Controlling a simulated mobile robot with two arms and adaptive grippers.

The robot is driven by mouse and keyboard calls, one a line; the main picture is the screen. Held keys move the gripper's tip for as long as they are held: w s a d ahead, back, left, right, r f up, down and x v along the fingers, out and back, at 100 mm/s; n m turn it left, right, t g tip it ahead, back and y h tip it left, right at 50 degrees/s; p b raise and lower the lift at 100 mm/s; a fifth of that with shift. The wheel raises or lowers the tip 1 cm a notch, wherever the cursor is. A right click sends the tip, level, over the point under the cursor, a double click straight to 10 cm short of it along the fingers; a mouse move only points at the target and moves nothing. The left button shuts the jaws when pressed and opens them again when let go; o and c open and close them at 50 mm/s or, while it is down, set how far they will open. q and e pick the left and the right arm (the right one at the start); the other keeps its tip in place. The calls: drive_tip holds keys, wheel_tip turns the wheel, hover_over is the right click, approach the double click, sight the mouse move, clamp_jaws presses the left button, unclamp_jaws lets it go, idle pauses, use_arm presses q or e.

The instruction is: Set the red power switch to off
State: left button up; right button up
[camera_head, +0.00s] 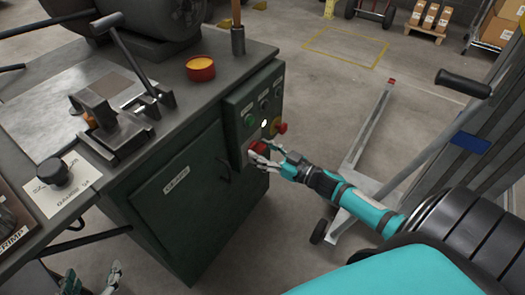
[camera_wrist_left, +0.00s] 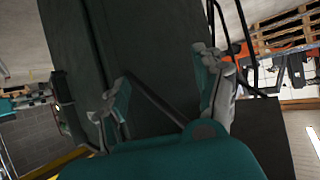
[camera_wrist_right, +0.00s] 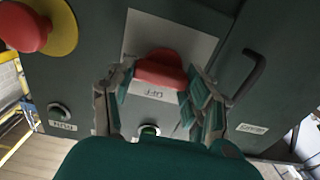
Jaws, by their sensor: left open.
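The red power switch (camera_wrist_right: 160,68) is a red knob on a light plate on the front of the dark green cabinet, with a label reading OFF beside it. In the head view the switch (camera_head: 258,146) is partly covered by my right gripper (camera_head: 262,158). In the right wrist view my right gripper (camera_wrist_right: 160,90) has one finger on each side of the knob, very close to it; whether they press on it is unclear. My left gripper (camera_wrist_left: 165,85) is open and empty, low beside the cabinet; it also shows at the bottom left of the head view (camera_head: 92,281).
A red emergency button (camera_wrist_right: 25,27) on a yellow disc, a RUN button (camera_wrist_right: 60,112) and a green button (camera_wrist_right: 149,131) are near the switch. The cabinet top carries a yellow-filled red tin (camera_head: 200,69) and a lever tool (camera_head: 115,105). A grey wheeled frame (camera_head: 365,150) stands right.

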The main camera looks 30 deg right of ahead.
drive_tip(key=c, duration=0.5)
drive_tip(key=shift+o, duration=0.2)
